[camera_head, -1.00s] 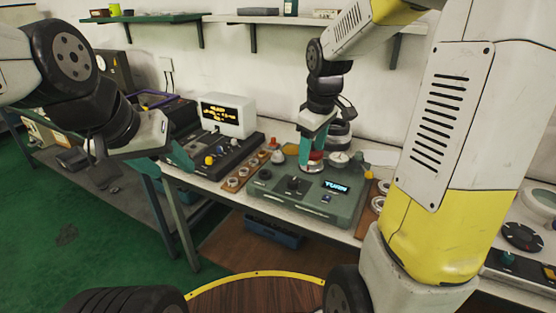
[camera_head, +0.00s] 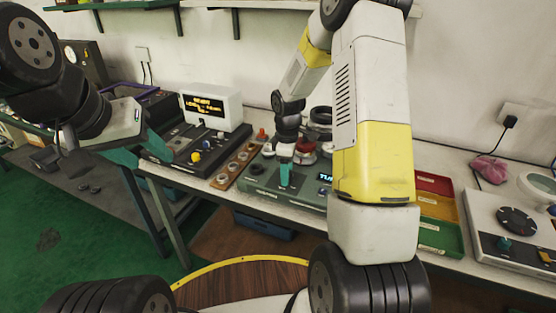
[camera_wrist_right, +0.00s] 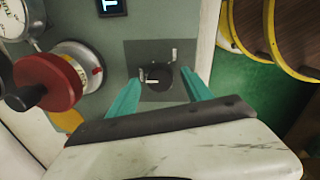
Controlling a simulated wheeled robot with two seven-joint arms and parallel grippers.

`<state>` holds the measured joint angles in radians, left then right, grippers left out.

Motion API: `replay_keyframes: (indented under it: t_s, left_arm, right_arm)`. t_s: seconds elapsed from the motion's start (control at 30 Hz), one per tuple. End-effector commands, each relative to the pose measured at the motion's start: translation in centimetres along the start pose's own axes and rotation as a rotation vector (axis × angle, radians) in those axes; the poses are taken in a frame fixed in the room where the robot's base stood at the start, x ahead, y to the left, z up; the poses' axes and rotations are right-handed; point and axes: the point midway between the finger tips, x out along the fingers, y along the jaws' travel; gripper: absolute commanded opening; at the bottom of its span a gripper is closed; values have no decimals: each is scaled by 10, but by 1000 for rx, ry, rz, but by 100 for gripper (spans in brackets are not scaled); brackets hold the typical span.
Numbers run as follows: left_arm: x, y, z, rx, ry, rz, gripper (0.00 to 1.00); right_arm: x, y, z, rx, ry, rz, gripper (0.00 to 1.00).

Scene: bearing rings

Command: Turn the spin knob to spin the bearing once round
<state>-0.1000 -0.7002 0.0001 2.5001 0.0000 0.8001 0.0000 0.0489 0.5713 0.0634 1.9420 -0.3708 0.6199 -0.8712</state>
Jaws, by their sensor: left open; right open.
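The spin knob (camera_wrist_right: 158,78) is a dark round knob on a dark square plate in the right wrist view. My right gripper (camera_wrist_right: 162,88) is open, with its teal fingers on either side of the knob; contact cannot be told. In the head view this gripper (camera_head: 286,174) points down over the front of the green device (camera_head: 262,195) and hides the knob. The red and silver part that looks like the bearing's mount (camera_wrist_right: 48,80) is left of the knob in the wrist view. My left gripper (camera_head: 138,150) is open and empty at the left, away from the device.
A lit display (camera_head: 325,178) is on the device, partly behind my right arm. A wooden strip with rings (camera_head: 236,168) and a black console (camera_head: 185,150) stand to its left. A white screen box (camera_head: 212,107) is behind. Coloured trays (camera_head: 436,238) are right.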

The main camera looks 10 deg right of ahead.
Motion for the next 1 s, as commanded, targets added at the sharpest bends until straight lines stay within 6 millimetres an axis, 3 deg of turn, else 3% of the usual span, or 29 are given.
replay_keyframes:
  t_s: [0.37, 0.67, 1.0]
  left_arm:
    - [0, 0, 0, 0, 0, 0, 50]
    - [0, 0, 0, 0, 0, 0, 50]
    - [0, 0, 0, 0, 0, 0, 50]
  right_arm:
    - [8, 0, 0, 0, 0, 1, 58]
    - [8, 0, 0, 1, 0, 1, 0]
    - [7, 0, 0, 47, -2, 1, 0]
